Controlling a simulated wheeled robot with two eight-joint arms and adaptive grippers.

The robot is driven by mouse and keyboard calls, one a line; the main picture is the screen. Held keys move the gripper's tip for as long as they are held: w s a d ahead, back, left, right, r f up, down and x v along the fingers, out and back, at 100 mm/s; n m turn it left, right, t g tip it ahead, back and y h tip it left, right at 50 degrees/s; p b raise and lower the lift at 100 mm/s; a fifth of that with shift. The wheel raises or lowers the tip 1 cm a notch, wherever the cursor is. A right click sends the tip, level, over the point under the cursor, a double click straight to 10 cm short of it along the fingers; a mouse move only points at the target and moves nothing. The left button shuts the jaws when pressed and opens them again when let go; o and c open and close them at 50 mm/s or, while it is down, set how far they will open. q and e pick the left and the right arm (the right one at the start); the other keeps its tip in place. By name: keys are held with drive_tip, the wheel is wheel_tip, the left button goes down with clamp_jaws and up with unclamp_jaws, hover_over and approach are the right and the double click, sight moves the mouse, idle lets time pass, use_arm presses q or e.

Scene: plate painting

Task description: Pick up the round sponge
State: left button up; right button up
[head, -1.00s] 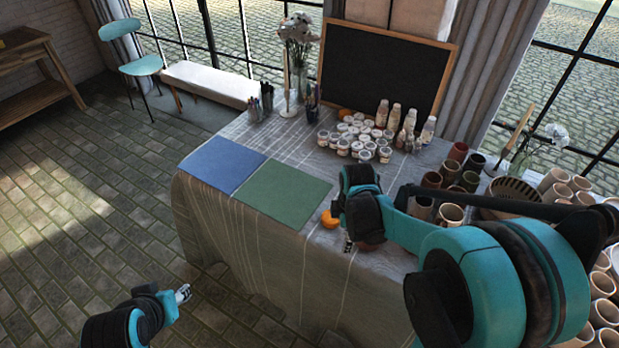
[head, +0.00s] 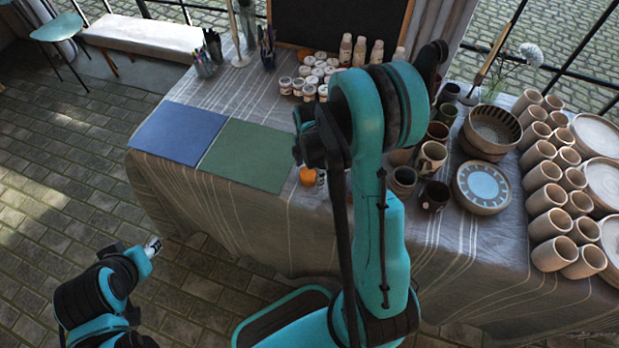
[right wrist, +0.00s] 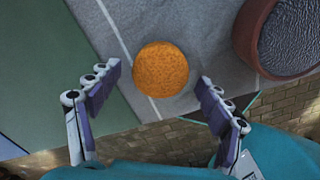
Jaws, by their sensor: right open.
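The round orange sponge (head: 308,176) lies on the cloth near the table's front edge, just right of the green mat. In the right wrist view the sponge (right wrist: 161,69) sits between the spread fingers of my right gripper (right wrist: 158,80). Neither finger appears to touch it, and the gripper is open and empty. In the head view the right gripper is mostly hidden by my right arm; a small part shows just beside the sponge. My left gripper (head: 153,246) is off the table's front left side, too small to read.
A green mat (head: 247,154) and a blue mat (head: 178,133) lie to the left. A brown-rimmed round container (right wrist: 246,45) stands close right of the sponge. Paint jars (head: 310,78), cups (head: 431,158) and a patterned bowl (head: 481,187) crowd the table farther back and right.

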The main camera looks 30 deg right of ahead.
sight(309, 173)
drive_tip(key=shift+f, duration=0.55)
drive_tip(key=c, duration=1)
drive_tip(key=shift+o, duration=0.2)
drive_tip(key=shift+r, duration=0.15)
wheel_tip(309, 173, up, 4)
drive_tip(key=shift+r+p, duration=0.15)
drive_tip(key=shift+p, duration=1.05)
drive_tip(key=s+d+r+p, duration=0.1)
drive_tip(key=s+d+r, duration=0.1)
drive_tip(key=s+d+r+p, duration=0.1)
drive_tip(key=s+d+r, duration=0.1)
drive_tip(key=s+d, duration=0.1)
drive_tip(key=s+d+r+p, duration=0.1)
drive_tip(key=s+d+r, duration=0.1)
drive_tip(key=s+d, duration=0.1)
drive_tip(key=shift+s+d+r+p, duration=0.1)
drive_tip(key=shift+s+r+p, duration=0.05)
drive_tip(key=shift+r+p, duration=0.15)
